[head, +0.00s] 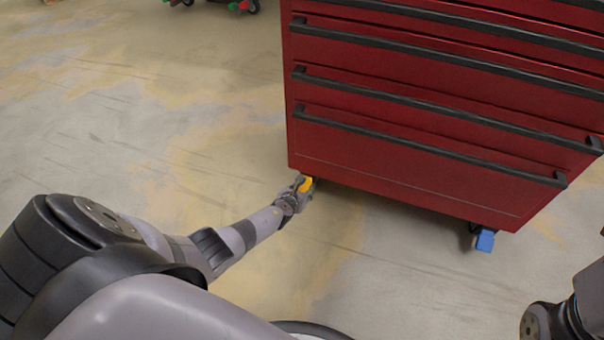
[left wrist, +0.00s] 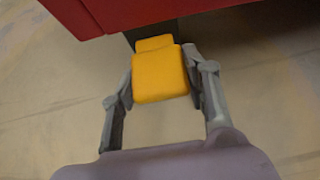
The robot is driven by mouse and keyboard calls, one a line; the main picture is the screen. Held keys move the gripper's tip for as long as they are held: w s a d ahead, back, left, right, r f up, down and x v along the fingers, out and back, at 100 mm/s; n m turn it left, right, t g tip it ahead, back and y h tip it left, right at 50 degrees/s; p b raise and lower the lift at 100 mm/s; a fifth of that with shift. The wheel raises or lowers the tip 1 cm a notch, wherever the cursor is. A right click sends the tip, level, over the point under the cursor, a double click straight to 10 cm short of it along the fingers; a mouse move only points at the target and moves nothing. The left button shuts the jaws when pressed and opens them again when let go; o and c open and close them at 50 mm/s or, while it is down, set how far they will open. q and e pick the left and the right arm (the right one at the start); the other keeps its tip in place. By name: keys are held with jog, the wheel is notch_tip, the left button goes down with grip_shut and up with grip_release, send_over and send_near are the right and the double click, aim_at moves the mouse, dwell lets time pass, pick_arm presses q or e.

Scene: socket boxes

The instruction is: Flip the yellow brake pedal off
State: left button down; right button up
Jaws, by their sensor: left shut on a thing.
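The yellow brake pedal (head: 306,184) is at the bottom left front corner of the red tool cabinet (head: 400,165), low above the floor. My left gripper (head: 297,188) reaches it from the front left. In the left wrist view the yellow pedal (left wrist: 160,75) sits between the two fingers of my left gripper (left wrist: 160,88), which is shut on its sides. The caster behind the pedal is mostly hidden. My right arm shows at the lower right of the head view, with its gripper out of view.
A blue brake pedal (head: 485,240) is on the caster at the cabinet's right front corner. Several black drawer handles (head: 430,150) stick out from the cabinet front. The floor to the left is clear. Small wheels with red and green parts (head: 240,6) show at the top.

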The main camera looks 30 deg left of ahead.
pick_arm(q)
jog(key=c, duration=0.9)
grip_release()
jog(key=shift+s, duration=0.15)
jog(key=shift+s+d+r, duration=0.1)
jog(key=shift+s+r, duration=0.2)
jog(key=shift+s, duration=0.15)
jog(key=s+d, duration=0.1)
jog(key=s, duration=0.2)
jog(key=s+d, duration=0.1)
jog(key=s, duration=0.7)
jog(key=shift+s+d, duration=0.25)
jog(key=shift+d, duration=0.15)
